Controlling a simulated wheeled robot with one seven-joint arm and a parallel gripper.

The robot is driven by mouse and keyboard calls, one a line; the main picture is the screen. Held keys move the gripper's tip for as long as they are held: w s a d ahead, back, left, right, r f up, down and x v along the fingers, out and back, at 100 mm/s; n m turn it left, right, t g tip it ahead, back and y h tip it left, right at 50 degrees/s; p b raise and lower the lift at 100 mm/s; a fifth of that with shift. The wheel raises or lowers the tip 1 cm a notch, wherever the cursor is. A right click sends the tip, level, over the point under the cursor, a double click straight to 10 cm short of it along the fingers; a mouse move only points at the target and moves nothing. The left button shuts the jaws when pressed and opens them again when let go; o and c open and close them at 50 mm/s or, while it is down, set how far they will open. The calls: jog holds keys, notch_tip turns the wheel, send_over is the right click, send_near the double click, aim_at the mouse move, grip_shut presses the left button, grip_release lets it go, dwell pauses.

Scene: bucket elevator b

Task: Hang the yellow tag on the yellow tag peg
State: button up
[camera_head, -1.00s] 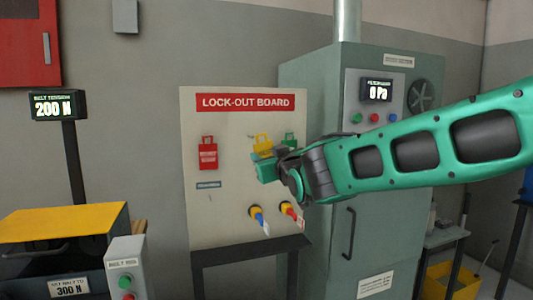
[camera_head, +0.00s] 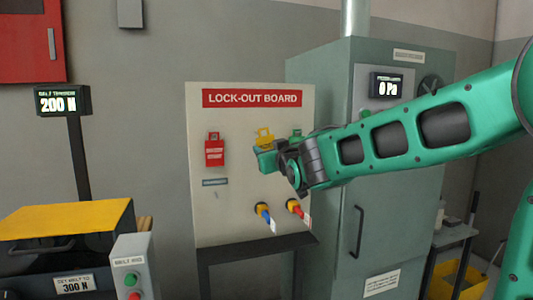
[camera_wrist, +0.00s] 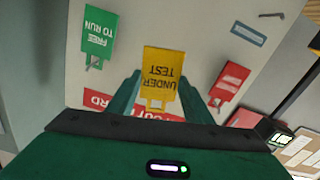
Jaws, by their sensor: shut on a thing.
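The yellow tag (camera_wrist: 160,72) reads "UNDER TEST" in the wrist view, where the board appears upside down. It sits between the two fingers of my gripper (camera_wrist: 160,90), which is shut on it. In the head view the yellow tag (camera_head: 264,136) shows just above my gripper (camera_head: 264,151), in front of the upper right part of the lock-out board (camera_head: 225,220). The yellow tag peg cannot be made out, and I cannot tell whether the tag's loop is around it or only in front of it.
A red tag (camera_head: 214,152) hangs at the board's left, and a green tag (camera_head: 296,135) is right of the yellow one, partly behind my arm. A grey-green cabinet (camera_head: 390,225) stands at the right.

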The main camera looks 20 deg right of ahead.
jog(key=shift+w+f, duration=0.15)
jog(key=shift+w, duration=1.15)
jog(key=shift+w+f, duration=0.1)
jog(key=shift+w, duration=1.2)
jog(key=shift+w+f, duration=0.4)
jog(key=shift+w, duration=0.25)
jog(key=o, duration=1.1)
